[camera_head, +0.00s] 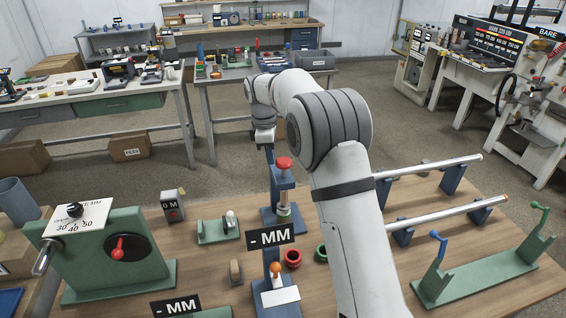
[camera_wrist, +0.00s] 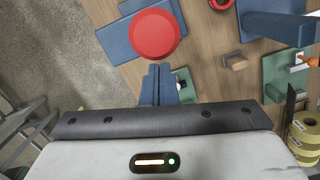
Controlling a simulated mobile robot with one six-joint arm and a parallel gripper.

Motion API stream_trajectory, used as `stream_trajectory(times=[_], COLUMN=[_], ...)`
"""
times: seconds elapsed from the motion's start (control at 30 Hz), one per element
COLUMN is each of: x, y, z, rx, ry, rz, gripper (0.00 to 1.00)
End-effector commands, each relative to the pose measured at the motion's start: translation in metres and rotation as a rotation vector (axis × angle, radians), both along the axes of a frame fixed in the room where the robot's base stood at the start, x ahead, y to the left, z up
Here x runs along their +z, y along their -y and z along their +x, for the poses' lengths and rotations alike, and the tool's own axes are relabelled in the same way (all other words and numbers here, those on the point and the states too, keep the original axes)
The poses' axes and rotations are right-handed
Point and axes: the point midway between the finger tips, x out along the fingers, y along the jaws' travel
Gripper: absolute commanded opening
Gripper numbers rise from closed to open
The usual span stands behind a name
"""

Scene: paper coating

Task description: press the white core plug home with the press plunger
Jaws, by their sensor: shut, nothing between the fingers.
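The press stands upright on the table, with a red round plunger knob (camera_head: 284,163) on top of a blue frame (camera_head: 275,187) and a blue base. In the wrist view the red knob (camera_wrist: 155,33) is seen from above, just beyond my fingertips. My gripper (camera_head: 269,158) is shut and empty, just left of the knob; its blue fingers (camera_wrist: 158,83) lie together. I cannot tell whether they touch the knob. A pale cylindrical piece (camera_head: 284,209) shows under the plunger; I cannot tell whether it is the white core plug or how deep it sits.
A green fixture (camera_head: 218,232) with a pale upright piece stands left of the press. Red (camera_head: 292,258) and green rings lie in front. A green dial machine (camera_head: 115,255) is at left, metal rods (camera_head: 445,212) on blue supports at right. My arm hides the table's middle.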

Motion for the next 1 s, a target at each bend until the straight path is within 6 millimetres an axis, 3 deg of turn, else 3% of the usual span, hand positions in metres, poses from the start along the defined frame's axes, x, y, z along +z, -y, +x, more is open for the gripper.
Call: stream_trajectory(times=[0.2, 0.33, 1.0], x=[0.044, 0.059, 0.066], y=[0.007, 0.009, 0.01], z=[-0.001, -0.002, -0.002], rx=[-0.006, -0.007, -0.008], ry=[0.025, 0.028, 0.031], rz=[0.001, -0.001, -0.001], gripper=[0.0, 0.0, 0.0])
